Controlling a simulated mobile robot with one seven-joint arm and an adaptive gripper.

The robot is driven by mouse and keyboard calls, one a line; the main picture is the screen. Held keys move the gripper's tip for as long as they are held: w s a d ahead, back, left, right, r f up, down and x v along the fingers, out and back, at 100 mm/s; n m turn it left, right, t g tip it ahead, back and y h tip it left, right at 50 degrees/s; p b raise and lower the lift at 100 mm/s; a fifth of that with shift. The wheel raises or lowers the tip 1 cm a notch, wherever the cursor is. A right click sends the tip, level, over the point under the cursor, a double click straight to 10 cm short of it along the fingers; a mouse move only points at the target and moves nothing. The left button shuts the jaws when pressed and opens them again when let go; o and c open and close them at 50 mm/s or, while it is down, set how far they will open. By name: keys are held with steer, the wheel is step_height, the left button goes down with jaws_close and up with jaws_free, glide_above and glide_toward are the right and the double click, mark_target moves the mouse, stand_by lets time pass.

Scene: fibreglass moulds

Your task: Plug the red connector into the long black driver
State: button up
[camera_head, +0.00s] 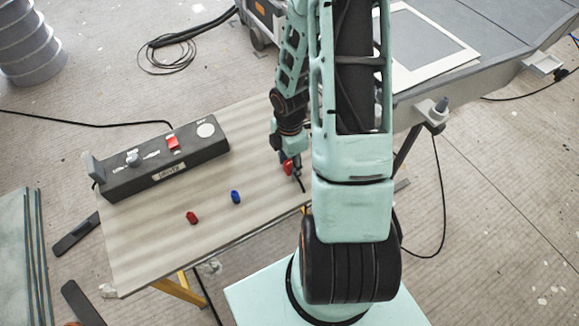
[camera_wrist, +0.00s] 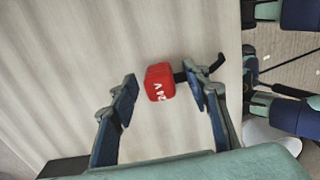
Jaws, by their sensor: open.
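The long black driver (camera_head: 165,165) lies on the board with its "DRIVER" label facing the front, a red switch, a grey knob and a round white button on top. The red connector (camera_wrist: 160,82) is marked "24 V" and has a black lead at its right end; it also shows in the head view (camera_head: 287,168) near the board's right edge. My gripper (camera_wrist: 161,90) is open, with the connector in view between its fingertips. The right fingertip is close to the lead; I cannot tell whether they touch. In the head view my gripper (camera_head: 288,155) is partly hidden by my arm.
A small red piece (camera_head: 192,217) and a small blue piece (camera_head: 236,197) lie on the board (camera_head: 250,150) in front of the driver. A grey table (camera_head: 500,50) stands at the upper right. Cables lie on the floor.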

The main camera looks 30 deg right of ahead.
steer(key=shift+c, duration=0.2)
steer(key=c, duration=1.1)
steer(key=shift+r, duration=0.1)
